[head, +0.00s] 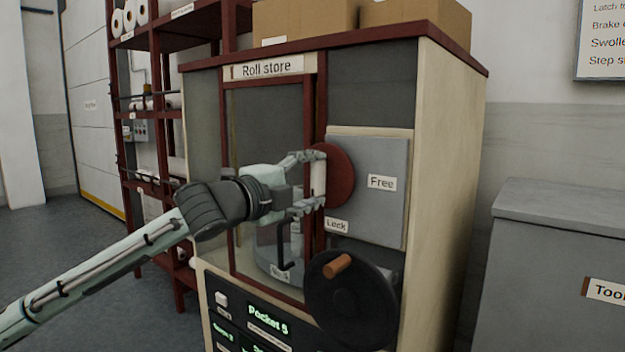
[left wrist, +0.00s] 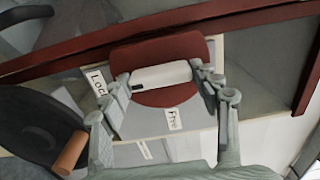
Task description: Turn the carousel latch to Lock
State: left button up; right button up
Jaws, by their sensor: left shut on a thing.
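The latch is a red disc (head: 340,176) with a white bar handle (head: 318,177) across it, on the grey panel of the roll store. My left gripper (head: 316,180) is shut on the white handle, which stands about upright in the head view. The Free label (head: 381,182) is to the right of the disc, and the Lock label (head: 336,226) is below it. In the left wrist view, my gripper fingers (left wrist: 168,80) hold both ends of the handle (left wrist: 160,76). A small dark mark near its left end is on the side of the Lock label (left wrist: 97,82). My right gripper is out of view.
A black handwheel (head: 352,305) with a wooden knob (head: 337,266) is just below the latch, close to my left gripper. A grey cabinet (head: 560,230) stands at the right. A red rack (head: 160,45) with white rolls is behind at the left.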

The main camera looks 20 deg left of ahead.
pick_arm(q)
jog(key=o, duration=1.2)
jog(key=shift+c, duration=0.2)
jog(key=v, duration=1.2)
jog(key=shift+w+r, duration=0.1)
jog(key=shift+w, duration=0.05)
